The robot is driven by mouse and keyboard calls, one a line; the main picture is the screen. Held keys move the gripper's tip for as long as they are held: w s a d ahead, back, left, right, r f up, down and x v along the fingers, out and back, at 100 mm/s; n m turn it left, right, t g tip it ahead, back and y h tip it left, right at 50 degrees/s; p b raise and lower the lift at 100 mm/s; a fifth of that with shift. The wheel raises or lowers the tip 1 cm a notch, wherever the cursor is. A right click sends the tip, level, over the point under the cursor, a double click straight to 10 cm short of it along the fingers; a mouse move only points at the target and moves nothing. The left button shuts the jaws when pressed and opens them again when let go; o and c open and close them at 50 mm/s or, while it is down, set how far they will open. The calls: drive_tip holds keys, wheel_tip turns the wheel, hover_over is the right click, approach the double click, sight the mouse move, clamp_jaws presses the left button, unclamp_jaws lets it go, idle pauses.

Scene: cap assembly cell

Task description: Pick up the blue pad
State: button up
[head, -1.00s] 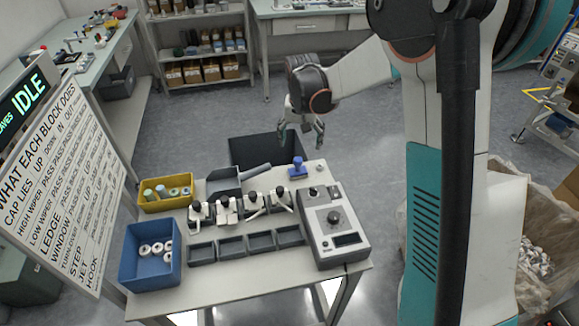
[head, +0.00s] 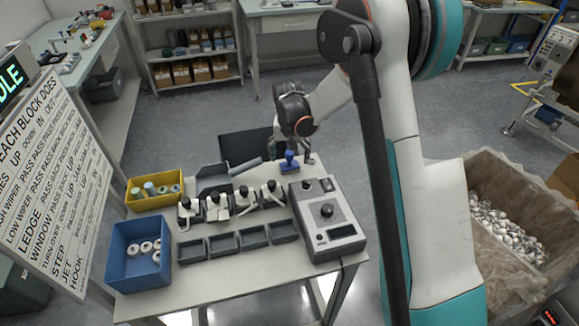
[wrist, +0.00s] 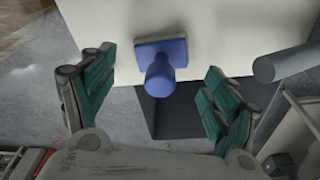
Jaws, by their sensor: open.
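The blue pad (head: 289,164) stands on the far edge of the white table, with a flat base and an upright knob handle. It also shows in the wrist view (wrist: 160,62), near the top centre, its handle pointing toward my gripper. My gripper (head: 294,156) is at the pad in the head view. In the wrist view my gripper (wrist: 155,95) is open, with a teal-padded finger on each side of the handle's line. The fingers do not appear to touch the pad.
A grey scoop (head: 215,180) lies left of the pad; its handle points toward it. A grey control box (head: 328,222) stands to the right. A row of small blocks (head: 217,208), a yellow bin (head: 153,201) and a blue bin (head: 141,278) occupy the table's left part.

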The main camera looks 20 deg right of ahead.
sight(290, 161)
drive_tip(key=f, duration=0.1)
drive_tip(key=f+b, duration=0.1)
drive_tip(key=f, duration=0.2)
drive_tip(key=shift+w+d+f+b, duration=0.15)
drive_tip(key=shift+w+b, duration=0.2)
drive_tip(key=shift+w, duration=0.05)
drive_tip(key=c, duration=1.1)
drive_tip(key=shift+o, duration=0.2)
drive_tip(key=shift+r, duration=0.2)
wheel_tip(290, 161, up, 20)
drive_tip(key=p, duration=0.6)
drive_tip(key=shift+f, duration=0.1)
